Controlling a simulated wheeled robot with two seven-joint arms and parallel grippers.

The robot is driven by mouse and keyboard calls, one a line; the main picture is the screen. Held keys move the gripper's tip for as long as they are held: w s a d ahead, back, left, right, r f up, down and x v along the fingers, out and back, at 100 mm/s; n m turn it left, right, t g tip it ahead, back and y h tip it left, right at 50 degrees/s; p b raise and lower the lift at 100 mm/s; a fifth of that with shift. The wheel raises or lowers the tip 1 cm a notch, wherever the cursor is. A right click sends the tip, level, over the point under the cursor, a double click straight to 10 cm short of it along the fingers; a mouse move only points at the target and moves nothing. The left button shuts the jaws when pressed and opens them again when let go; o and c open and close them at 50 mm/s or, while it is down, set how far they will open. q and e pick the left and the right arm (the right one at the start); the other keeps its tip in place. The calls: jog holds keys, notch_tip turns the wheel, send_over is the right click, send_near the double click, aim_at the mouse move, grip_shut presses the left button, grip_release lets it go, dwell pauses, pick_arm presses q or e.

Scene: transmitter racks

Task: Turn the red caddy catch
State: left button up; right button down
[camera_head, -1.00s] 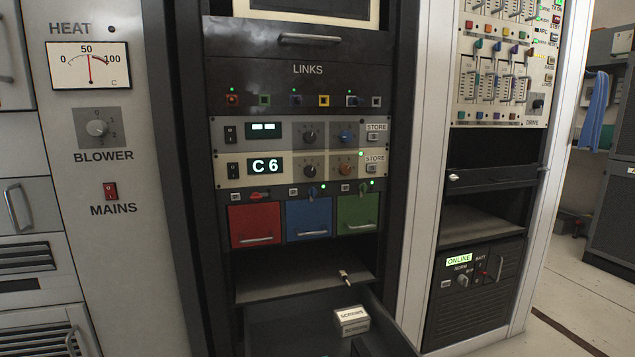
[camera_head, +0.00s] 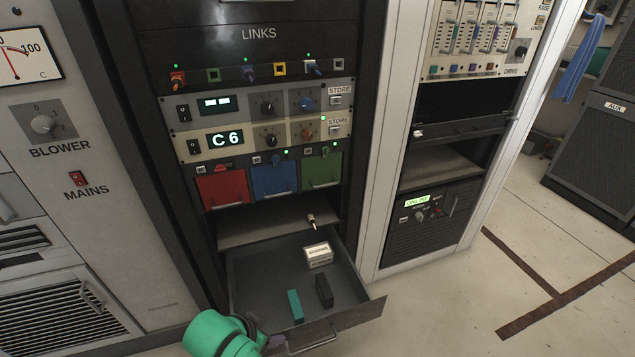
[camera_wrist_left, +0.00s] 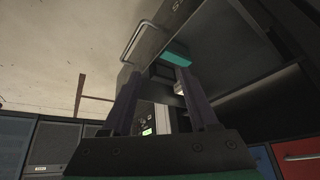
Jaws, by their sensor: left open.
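The red caddy (camera_head: 221,188) is the left one of three caddies in the rack, shut, with a pale bar handle. Its red catch (camera_head: 221,168) sits just above it and looks turned sideways, though it is small. No green lamp shows by it. The red caddy also shows at the lower right of the left wrist view (camera_wrist_left: 300,152). My left gripper (camera_wrist_left: 157,74) is open and empty, its two dark fingers apart. In the head view the green left wrist is at the bottom, low by the open drawer's handle and well below the catch. My right gripper is out of view.
The blue caddy (camera_head: 275,180) and green caddy (camera_head: 322,172) stand to the right, with green lamps above. The open drawer (camera_head: 372,307) juts out below, holding a white box (camera_head: 318,255), a teal block (camera_head: 295,305) and a black block (camera_head: 324,290). Floor at right is clear.

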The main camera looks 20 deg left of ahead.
pick_arm(q)
jog(key=a+r+y+p, duration=0.1)
jog(key=a+r+p, duration=0.1)
jog(key=a+r, duration=0.3)
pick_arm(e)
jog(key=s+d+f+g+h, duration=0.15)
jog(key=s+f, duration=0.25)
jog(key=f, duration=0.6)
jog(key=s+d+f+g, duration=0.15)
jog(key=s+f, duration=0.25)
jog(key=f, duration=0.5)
pick_arm(q)
jog(key=m+t+y, duration=0.5)
jog(key=m+t, duration=0.7)
send_near(218, 172)
jog(key=x, duration=0.9)
jog(key=shift+b, duration=0.35)
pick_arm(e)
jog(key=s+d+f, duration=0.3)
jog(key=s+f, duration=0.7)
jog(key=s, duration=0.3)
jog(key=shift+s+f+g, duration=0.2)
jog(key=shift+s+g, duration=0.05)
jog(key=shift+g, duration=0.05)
pick_arm(q)
grip_shut()
